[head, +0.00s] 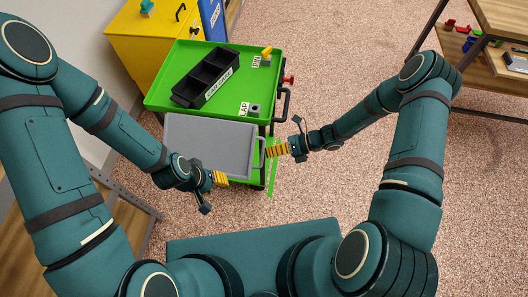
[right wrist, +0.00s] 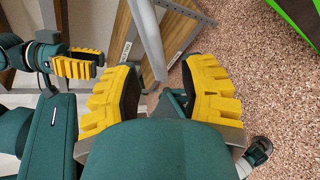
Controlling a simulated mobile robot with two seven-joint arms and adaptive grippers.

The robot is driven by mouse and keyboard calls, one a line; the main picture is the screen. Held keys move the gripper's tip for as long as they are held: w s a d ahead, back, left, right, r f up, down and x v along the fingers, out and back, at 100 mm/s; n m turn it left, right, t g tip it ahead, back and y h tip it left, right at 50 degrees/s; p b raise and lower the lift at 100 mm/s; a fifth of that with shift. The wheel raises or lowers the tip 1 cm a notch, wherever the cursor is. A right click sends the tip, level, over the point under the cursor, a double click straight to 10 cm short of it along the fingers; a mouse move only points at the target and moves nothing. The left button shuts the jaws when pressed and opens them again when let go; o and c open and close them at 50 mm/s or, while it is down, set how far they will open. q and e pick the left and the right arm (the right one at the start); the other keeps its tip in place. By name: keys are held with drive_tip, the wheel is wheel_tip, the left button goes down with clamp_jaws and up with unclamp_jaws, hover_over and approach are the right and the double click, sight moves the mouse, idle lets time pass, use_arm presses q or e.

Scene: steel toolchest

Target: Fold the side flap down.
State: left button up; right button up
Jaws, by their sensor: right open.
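The side flap (head: 208,143) is a flat grey panel at the near side of the green toolchest (head: 166,85). It looks raised, roughly level with the top, with a bar handle (head: 261,153) on its right edge. My right gripper (head: 278,151) is open just right of that handle; I cannot tell whether it touches. In the right wrist view its yellow fingers (right wrist: 165,92) are spread, with a grey strip (right wrist: 150,45) passing between or beyond them. My left gripper (head: 220,178) is by the flap's near edge and also shows in the right wrist view (right wrist: 80,66); its opening is unclear.
A black divided tray (head: 206,79), a block by a "PIN" label (head: 257,62) and a block by another label (head: 248,108) are on the chest top. A yellow cabinet (head: 150,45) stands behind. A wooden shelf (head: 490,60) is far right. The floor between is clear.

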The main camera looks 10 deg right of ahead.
drive_tip(key=v, duration=0.8)
drive_tip(key=shift+o, duration=0.2)
drive_tip(key=shift+d, duration=0.1)
